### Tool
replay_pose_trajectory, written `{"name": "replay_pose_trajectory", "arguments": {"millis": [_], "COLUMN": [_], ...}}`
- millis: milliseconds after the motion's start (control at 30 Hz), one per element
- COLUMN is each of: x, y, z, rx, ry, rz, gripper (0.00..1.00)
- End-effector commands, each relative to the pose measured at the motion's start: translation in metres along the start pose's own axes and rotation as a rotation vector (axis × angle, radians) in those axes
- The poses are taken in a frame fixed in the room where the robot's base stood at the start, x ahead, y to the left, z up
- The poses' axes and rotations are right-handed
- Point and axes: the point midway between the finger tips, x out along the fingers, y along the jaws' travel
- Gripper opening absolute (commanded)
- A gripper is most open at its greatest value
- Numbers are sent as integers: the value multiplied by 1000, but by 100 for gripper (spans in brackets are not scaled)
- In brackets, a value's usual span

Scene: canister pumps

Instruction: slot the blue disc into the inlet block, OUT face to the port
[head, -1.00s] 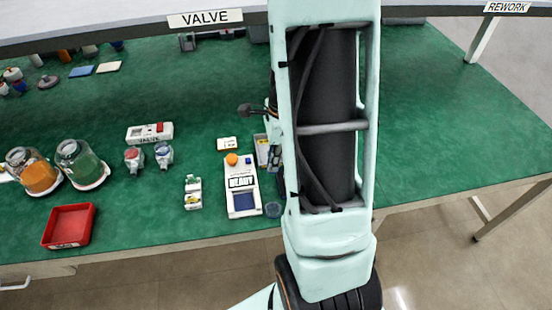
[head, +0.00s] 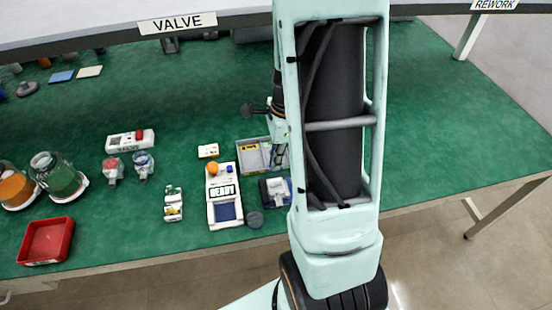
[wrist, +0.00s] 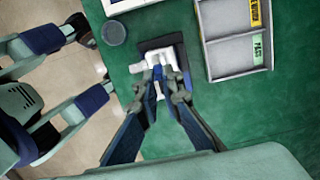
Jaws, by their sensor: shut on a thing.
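The inlet block appears to be the white block (wrist: 165,62) on a dark square pad in the wrist view. It also shows in the head view (head: 278,188), close to the table's front edge. My gripper (wrist: 159,76) is over the near part of this block in the wrist view, its fingertips close together on a small blue piece (wrist: 158,72), which seems to be the blue disc. Mostly the fingers hide it, so its OUT face cannot be read. I cannot tell whether it touches the block. In the head view my arm hides part of the gripper.
A grey divided tray (head: 252,160) with a PASS label lies behind the block. A white READY device (head: 224,196) and a dark round piece (head: 255,219) are left of it. A red bin (head: 46,241) and jars (head: 60,178) stand farther left. Green table right of my arm is clear.

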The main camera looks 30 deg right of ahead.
Motion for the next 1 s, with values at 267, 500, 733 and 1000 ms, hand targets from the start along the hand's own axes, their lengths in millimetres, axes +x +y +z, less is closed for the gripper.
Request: {"name": "replay_pose_trajectory", "arguments": {"millis": [267, 500, 733, 1000], "x": [1, 17, 40, 57], "y": [0, 0, 0, 0], "z": [0, -2, -5, -7], "rx": [0, 0, 0, 0], "ry": [1, 0, 0, 0], "rz": [-3, -2, -2, -3], "gripper": [0, 0, 0, 0]}}
